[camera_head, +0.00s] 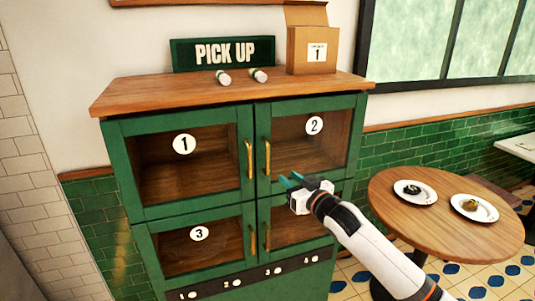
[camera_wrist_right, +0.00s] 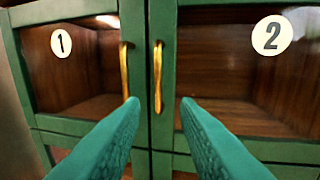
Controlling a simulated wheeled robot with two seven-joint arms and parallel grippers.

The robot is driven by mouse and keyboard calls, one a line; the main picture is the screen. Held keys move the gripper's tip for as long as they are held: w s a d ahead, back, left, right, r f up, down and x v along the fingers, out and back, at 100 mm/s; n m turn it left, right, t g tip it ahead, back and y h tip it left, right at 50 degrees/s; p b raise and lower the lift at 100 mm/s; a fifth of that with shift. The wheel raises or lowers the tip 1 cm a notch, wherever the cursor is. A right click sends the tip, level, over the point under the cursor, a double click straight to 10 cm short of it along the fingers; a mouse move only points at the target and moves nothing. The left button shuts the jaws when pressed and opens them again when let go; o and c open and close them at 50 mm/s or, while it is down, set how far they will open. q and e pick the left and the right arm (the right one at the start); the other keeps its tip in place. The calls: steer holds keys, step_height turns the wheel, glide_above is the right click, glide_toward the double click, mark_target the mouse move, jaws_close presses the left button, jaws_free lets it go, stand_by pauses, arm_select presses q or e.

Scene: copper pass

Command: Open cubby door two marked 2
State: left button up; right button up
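Cubby door two (camera_head: 354,139) is the upper right glass-fronted door of the green cabinet, marked with a white disc 2 (camera_head: 314,125). It is shut. Its brass handle (camera_head: 267,158) runs upright along the door's left edge; the handle also shows in the right wrist view (camera_wrist_right: 157,78). My right gripper (camera_head: 287,181) is in front of door two, low and near the handle. In the right wrist view its two green fingers (camera_wrist_right: 160,102) are spread apart, with the handle of door two showing beyond the gap between them. They hold nothing. My left gripper is not in view.
Door one (camera_head: 185,165), shut, has its own brass handle (camera_head: 249,158) close beside that of door two. Door three (camera_head: 200,250) is below. A round table (camera_head: 445,225) with two plates stands at the right. A box (camera_head: 307,50) and two small containers sit on the cabinet top.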

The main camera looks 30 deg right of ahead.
mark_target(268, 171)
steer(key=shift+w+d+r+p, duration=0.15)
steer(key=shift+w+p, duration=0.65)
steer(key=shift+w, duration=2.2)
steer(key=shift+w+r+p, duration=0.2)
steer(key=shift+w+p, duration=0.6)
steer(key=shift+w, duration=2.15)
jaws_close()
